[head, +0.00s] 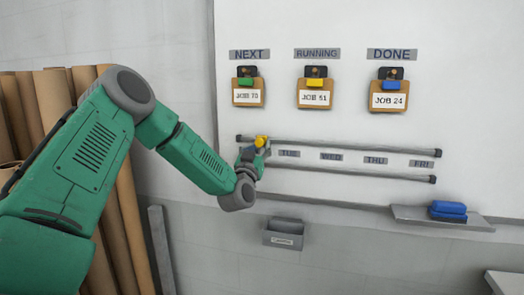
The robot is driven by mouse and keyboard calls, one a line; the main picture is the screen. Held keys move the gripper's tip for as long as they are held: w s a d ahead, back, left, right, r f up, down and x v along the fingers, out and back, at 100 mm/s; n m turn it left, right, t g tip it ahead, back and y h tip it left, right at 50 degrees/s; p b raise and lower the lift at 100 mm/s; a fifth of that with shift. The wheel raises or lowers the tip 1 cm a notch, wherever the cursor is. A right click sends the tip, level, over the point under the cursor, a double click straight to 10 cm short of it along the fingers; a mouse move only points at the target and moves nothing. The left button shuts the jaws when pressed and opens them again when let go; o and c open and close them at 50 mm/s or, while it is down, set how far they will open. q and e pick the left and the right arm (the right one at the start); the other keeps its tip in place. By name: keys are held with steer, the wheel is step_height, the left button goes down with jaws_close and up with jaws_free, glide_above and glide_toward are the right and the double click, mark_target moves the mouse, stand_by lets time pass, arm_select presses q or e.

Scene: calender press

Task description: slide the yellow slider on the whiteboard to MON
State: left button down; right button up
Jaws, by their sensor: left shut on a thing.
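The yellow slider (261,142) is at the left end of the rails (330,145) on the whiteboard (460,112). The day labels TUE (288,154), WED (331,157), THU (375,161) and FRI (420,165) run to the right between the two rails. No MON label shows; the spot left of TUE is covered by my left gripper (256,150). My left gripper is shut on the yellow slider, its arm reaching in from the left. My right gripper is not in view.
Job cards hang above under NEXT (249,55), RUNNING (317,53) and DONE (392,54). A tray (415,215) with blue erasers (448,209) juts out at lower right. A grey box (284,231) is below the rails. Brown rolls (125,215) stand at left.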

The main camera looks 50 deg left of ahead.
arm_select(q)
steer(key=shift+w+d+r, duration=0.15)
steer(key=shift+d+r, duration=0.05)
steer(key=shift+r, duration=0.85)
steer(key=c, duration=1.3)
jaws_free()
steer(key=shift+s+d+r+t, duration=0.3)
steer(key=shift+s+d, duration=0.05)
steer(key=shift+s, duration=0.35)
steer(key=shift+d+f, duration=0.2)
steer(key=shift+f, duration=0.15)
steer(key=v, duration=1.1)
steer(key=shift+s+d+r, duration=0.2)
steer(key=shift+s+d, duration=0.15)
